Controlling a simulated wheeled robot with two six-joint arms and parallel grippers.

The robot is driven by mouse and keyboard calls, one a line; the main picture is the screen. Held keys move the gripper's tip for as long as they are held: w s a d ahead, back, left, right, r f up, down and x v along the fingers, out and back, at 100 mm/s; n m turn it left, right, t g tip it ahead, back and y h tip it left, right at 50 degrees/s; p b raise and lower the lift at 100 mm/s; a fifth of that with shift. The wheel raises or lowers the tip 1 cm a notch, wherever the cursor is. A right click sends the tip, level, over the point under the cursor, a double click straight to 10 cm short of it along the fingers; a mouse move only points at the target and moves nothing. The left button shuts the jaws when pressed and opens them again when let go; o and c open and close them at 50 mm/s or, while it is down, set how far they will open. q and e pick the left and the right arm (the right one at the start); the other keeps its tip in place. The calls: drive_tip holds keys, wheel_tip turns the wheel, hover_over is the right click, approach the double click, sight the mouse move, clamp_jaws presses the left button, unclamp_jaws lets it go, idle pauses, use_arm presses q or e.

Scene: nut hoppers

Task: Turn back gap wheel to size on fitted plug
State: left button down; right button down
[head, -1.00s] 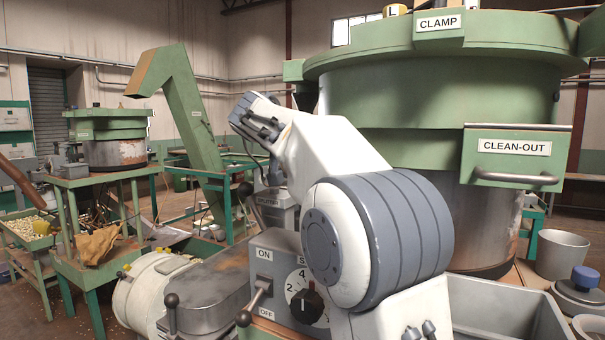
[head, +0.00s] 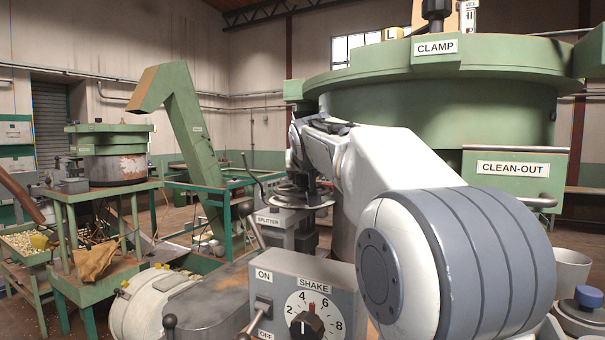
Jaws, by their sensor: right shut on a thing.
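The splitter (head: 268,221) is a grey machine standing behind the control box, with its label facing me. On top of it is a flat, dark grey spoked wheel (head: 287,196), which looks like the gap wheel. My right gripper (head: 308,189) reaches down from above to the wheel's right side and is shut on its rim. The white arm and its large grey joint cover the area to the right of the splitter. The fitted plug cannot be made out. My left gripper is not in view.
A grey control box (head: 283,300) with an ON/OFF lever and SHAKE dial stands in front. The large green hopper (head: 430,90) with its CLEAN-OUT door (head: 510,180) fills the right. A smaller hopper (head: 110,150) stands on a green table at left.

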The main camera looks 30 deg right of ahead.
drive_tip(key=shift+c, duration=1.4)
unclamp_jaws()
